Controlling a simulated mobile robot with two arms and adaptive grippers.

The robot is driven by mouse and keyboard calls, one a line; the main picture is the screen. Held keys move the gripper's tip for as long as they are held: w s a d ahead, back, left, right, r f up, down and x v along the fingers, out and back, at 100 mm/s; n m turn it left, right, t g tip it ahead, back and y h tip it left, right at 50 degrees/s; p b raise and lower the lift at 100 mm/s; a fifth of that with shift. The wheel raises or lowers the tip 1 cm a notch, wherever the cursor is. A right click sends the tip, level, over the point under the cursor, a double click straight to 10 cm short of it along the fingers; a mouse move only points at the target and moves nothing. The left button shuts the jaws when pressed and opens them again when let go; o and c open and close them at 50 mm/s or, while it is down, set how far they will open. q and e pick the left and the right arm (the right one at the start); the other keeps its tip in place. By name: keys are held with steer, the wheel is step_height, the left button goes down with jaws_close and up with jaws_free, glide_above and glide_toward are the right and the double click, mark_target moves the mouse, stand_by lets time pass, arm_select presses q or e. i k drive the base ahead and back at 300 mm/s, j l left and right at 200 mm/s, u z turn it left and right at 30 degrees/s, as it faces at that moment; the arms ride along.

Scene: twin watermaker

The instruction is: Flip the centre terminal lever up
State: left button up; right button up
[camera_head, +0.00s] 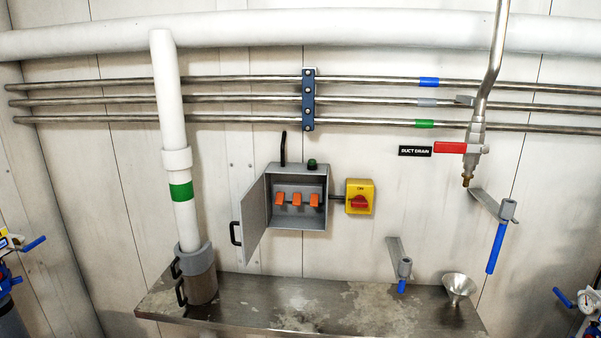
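A small grey electrical box (306,224) is fixed to the wall near the middle of the head view. Its grey door (254,218) stands open, swung to the left. Inside are three orange levers in a row. The centre lever (297,199) sits between the left lever (280,199) and the right lever (314,200). All three look alike and at the same height; they are too small to tell clearly whether they point up or down. A green button or lamp (312,164) is on top of the box. Neither of my grippers is in view.
A yellow switch box with a red knob (359,202) is right of the grey box. A metal shelf (240,300) juts out below, with a white pipe (168,100) at its left and a funnel (458,288) at its right. Blue-handled valves (496,248) hang at the right.

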mark_target(297, 197)
steer(key=i+j+z, duration=0.3)
steer(key=j, duration=0.35)
steer(key=i+j+z, duration=0.15)
steer(key=j, duration=0.2)
steer(key=i+j+z, duration=0.1)
steer(key=j, duration=0.3)
steer(key=i+j+z, duration=0.15)
steer(key=j, duration=0.25)
steer(key=i, duration=0.05)
